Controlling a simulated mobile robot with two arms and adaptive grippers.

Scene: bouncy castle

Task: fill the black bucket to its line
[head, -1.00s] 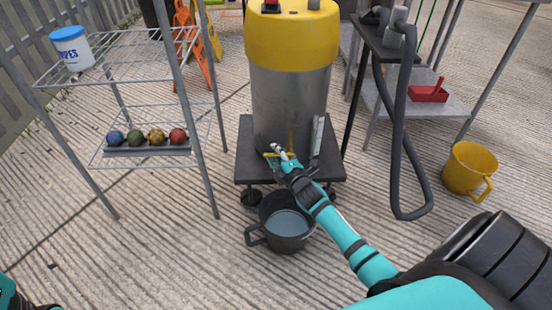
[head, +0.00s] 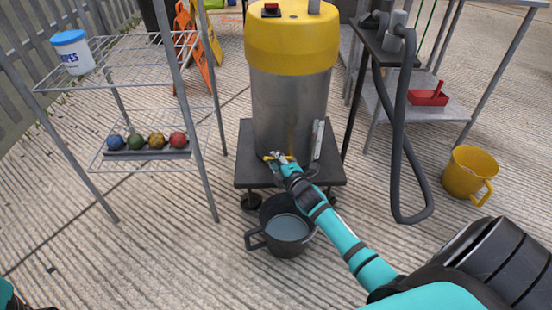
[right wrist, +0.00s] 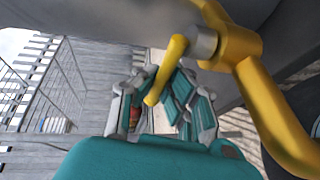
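The black bucket (head: 262,240) stands upright on the ground under the front edge of the tank's platform, with water (head: 287,228) in it. I cannot make out its line. The metal tank (head: 290,108) has a yellow top and a tap low on its front. In the right wrist view the yellow tap (right wrist: 242,62) has a lever (right wrist: 168,72) that reaches between the fingers of my right gripper (right wrist: 160,105). The fingers are spread, with no clear grip on it. In the head view, my right gripper (head: 279,160) is at the tap, above the bucket.
A wire rack (head: 120,62) with a wipes tub (head: 72,52) and several coloured balls (head: 146,141) stands left. A dark hose (head: 396,150) hangs to the right of the tank. A yellow bucket (head: 468,172) and a shelf with a red tray (head: 428,97) are farther right.

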